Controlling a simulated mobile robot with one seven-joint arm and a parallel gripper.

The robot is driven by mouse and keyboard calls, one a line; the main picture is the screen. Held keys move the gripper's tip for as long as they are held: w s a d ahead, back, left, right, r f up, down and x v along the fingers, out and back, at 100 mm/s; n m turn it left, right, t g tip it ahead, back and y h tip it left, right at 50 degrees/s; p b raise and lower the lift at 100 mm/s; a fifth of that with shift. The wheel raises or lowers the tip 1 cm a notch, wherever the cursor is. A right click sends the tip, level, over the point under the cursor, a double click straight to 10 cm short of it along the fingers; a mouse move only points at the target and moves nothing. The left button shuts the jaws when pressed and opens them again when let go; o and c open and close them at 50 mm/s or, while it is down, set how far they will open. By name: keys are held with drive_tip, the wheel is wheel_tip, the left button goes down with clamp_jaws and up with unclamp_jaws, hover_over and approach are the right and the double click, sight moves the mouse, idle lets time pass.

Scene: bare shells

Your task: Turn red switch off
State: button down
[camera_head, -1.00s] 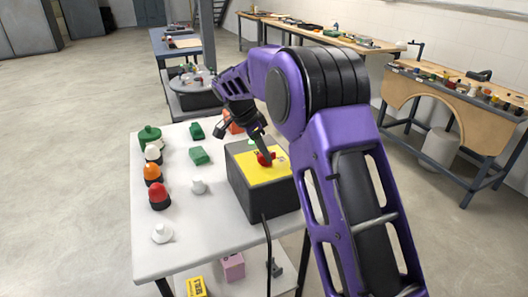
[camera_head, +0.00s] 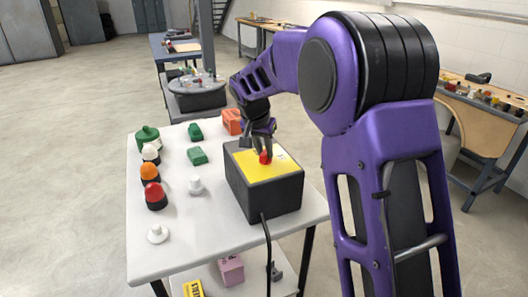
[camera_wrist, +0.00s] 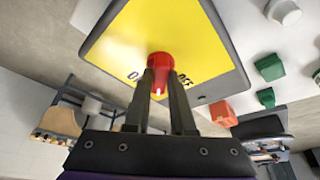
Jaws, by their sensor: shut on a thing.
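The red switch (camera_head: 265,158) is a round knob on the yellow top of a black box (camera_head: 263,196). My gripper (camera_head: 263,148) comes down on it from above. In the wrist view, the red switch (camera_wrist: 160,61) sits between the two fingertips of my gripper (camera_wrist: 162,76), which are shut on it. A white mark on the knob faces the gripper side, between a partly covered ON label (camera_wrist: 133,76) on the left and an OFF label (camera_wrist: 185,81) on the right. The fingers hide part of the knob and labels.
The box stands on a white table (camera_head: 185,225). Left of it are a red lamp (camera_head: 155,196), an orange lamp (camera_head: 150,174), white and green pieces, and green blocks (camera_head: 198,156). An orange block (camera_head: 232,121) lies behind. A black cable (camera_head: 267,250) hangs off the front.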

drive_tip(key=n+y+p, duration=0.1)
drive_tip(key=n, duration=0.1)
drive_tip(key=n+y+p, duration=0.1)
drive_tip(key=n, duration=0.2)
drive_tip(key=shift+d+r+n, duration=0.15)
drive_tip(key=shift+d+n, duration=0.05)
drive_tip(key=shift+n, duration=0.1)
drive_tip(key=shift+n+y+p, duration=0.8)
drive_tip(key=shift+n+p, duration=0.45)
drive_tip(key=shift+n, duration=0.85)
drive_tip(key=c, duration=0.8)
unclamp_jaws()
drive_tip(key=shift+o, duration=0.2)
drive_tip(key=p+v, duration=0.1)
drive_tip(key=v, duration=1.6)
drive_tip(key=shift+d, duration=0.25)
